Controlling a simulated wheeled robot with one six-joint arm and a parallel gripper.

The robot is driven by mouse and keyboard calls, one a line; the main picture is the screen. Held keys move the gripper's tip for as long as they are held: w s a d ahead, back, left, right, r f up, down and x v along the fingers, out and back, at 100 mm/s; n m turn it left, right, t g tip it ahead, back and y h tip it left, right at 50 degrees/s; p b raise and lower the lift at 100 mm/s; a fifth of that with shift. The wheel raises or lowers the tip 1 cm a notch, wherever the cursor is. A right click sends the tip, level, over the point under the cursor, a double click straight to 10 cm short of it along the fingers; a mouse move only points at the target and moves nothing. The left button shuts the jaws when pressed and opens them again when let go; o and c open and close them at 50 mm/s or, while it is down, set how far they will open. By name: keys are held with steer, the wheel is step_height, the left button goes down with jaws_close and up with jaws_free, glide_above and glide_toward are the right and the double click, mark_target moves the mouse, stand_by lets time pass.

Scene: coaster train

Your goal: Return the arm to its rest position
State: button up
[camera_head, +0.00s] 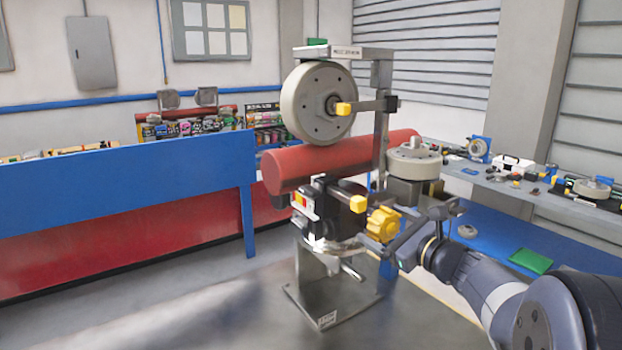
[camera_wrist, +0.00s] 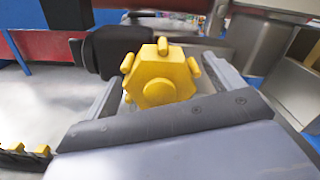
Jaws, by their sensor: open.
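My gripper (camera_head: 408,236) is beside the yellow knob (camera_head: 383,224) on the grey metal stand. In the wrist view the yellow knob (camera_wrist: 160,78) lies between the two open fingers of my gripper (camera_wrist: 158,92). The fingers appear on either side of it with gaps; I cannot tell whether either touches it. My dark arm reaches in from the lower right of the head view.
The stand (camera_head: 330,290) carries grey wheels (camera_head: 308,105), a red tube (camera_head: 330,160) and a yellow block (camera_head: 358,203). A blue-topped bench (camera_head: 480,240) with parts is at the right. A blue and red barrier (camera_head: 120,190) stands left. Floor between is clear.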

steer(key=shift+r+m+p, duration=0.15)
steer(key=shift+m+p, duration=0.45)
steer(key=shift+p, duration=0.2)
steer(key=shift+s+d+f, duration=0.15)
steer(key=shift+s+f, duration=0.05)
steer(key=shift+s+d+b, duration=0.2)
steer(key=shift+s+b, duration=0.1)
steer(key=shift+s, duration=0.05)
steer(key=shift+r, duration=0.1)
